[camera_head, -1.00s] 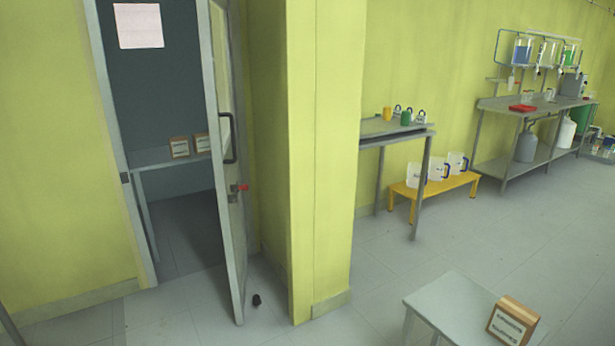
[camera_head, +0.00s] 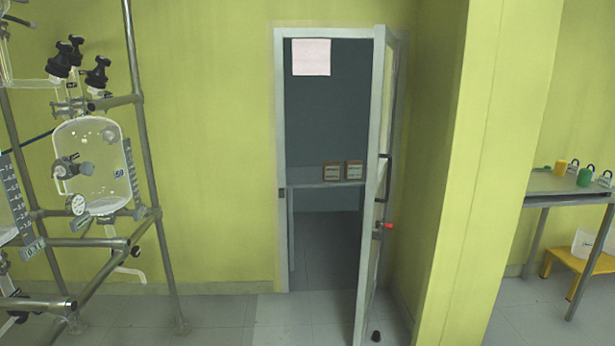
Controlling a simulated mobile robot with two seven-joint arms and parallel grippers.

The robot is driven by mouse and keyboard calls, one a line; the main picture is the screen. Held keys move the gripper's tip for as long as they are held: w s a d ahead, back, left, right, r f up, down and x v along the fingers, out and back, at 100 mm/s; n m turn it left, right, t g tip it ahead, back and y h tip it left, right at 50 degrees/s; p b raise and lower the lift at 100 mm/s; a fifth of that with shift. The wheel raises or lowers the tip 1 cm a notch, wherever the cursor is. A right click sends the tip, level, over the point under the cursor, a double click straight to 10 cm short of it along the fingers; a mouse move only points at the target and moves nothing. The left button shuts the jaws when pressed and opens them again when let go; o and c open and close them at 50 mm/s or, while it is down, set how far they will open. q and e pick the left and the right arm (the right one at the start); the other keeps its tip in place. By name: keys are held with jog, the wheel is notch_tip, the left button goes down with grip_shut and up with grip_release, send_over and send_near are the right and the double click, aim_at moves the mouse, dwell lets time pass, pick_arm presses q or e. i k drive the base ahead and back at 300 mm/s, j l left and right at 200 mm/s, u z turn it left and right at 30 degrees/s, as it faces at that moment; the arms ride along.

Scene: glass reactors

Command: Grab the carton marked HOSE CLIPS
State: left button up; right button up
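Through the open doorway, two small brown cartons with pale labels stand side by side on a grey shelf or table (camera_head: 305,186). The left carton (camera_head: 333,170) and the right carton (camera_head: 354,170) are too small for their labels to be read. I cannot tell whether either is marked HOSE CLIPS. Neither of my grippers shows in the view.
The grey door (camera_head: 372,200) stands open toward me, with a black doorstop (camera_head: 376,336) on the floor by it. A glass reactor (camera_head: 92,165) in a metal frame stands at left. A yellow pillar (camera_head: 455,180) and a table (camera_head: 560,183) are at right.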

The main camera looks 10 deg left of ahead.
aim_at(352, 169)
jog(key=i+j+u, duration=0.1)
jog(key=i+u, duration=0.4)
jog(key=i, duration=1.75)
jog(key=i+z, duration=0.15)
jog(key=i, duration=0.5)
jog(key=i+j+z, duration=0.1)
jog(key=i, duration=0.55)
jog(key=j+z, duration=0.1)
jog(key=z, duration=0.8)
